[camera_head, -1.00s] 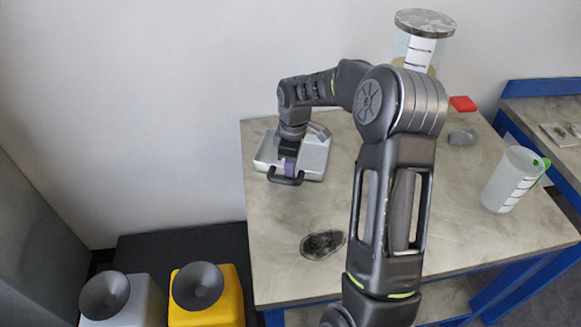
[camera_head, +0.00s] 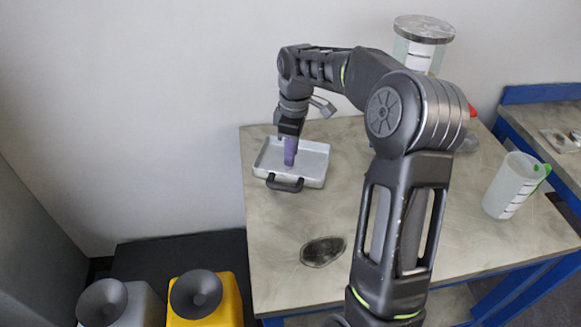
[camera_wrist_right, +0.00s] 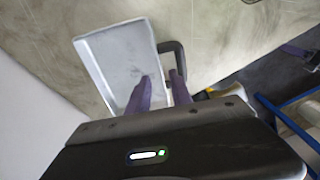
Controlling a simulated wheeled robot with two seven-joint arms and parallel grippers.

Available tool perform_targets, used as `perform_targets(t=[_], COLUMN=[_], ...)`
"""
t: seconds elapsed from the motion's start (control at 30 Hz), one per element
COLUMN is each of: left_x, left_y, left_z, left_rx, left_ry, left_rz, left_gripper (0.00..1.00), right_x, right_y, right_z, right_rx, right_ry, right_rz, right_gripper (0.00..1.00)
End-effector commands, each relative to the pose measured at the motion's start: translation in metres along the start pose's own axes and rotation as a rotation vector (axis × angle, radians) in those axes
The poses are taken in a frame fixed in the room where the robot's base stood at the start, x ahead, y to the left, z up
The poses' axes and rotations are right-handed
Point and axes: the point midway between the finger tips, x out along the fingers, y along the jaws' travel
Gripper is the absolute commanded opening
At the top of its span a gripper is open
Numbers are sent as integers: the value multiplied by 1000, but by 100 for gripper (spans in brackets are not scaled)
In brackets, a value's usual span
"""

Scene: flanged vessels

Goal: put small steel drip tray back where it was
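The small steel drip tray (camera_head: 310,172) lies flat at the back left of the table, with its dark handle (camera_head: 285,185) toward the front. In the right wrist view the tray (camera_wrist_right: 115,60) shows below the fingers, and its handle (camera_wrist_right: 178,75) is partly hidden by one finger. My right gripper (camera_head: 290,152) is over the tray, with its purple fingers pointing down. My left gripper is not in view.
A dark oval patch (camera_head: 323,251) is on the table in front of the tray. A clear jug (camera_head: 512,187) stands at the right, and a lidded vessel (camera_head: 424,27) at the back. A yellow container (camera_head: 207,305) is at the lower left. Bare tabletop surrounds the tray.

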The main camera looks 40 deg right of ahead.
Motion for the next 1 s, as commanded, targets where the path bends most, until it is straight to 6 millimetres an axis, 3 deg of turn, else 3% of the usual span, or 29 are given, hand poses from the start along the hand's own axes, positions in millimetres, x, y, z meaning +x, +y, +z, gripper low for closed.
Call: perform_targets(t=[0.13, 0.3, 1.0], left_x=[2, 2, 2], left_y=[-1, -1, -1], left_z=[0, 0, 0], left_rx=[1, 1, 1], left_ry=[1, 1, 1], left_rz=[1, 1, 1], left_gripper=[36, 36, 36], right_x=[-25, -37, -38], right_y=[0, 0, 0], right_z=[0, 0, 0], right_rx=[0, 0, 1], right_ry=[1, 0, 0], right_rz=[2, -1, -1], right_gripper=[26, 26, 26])
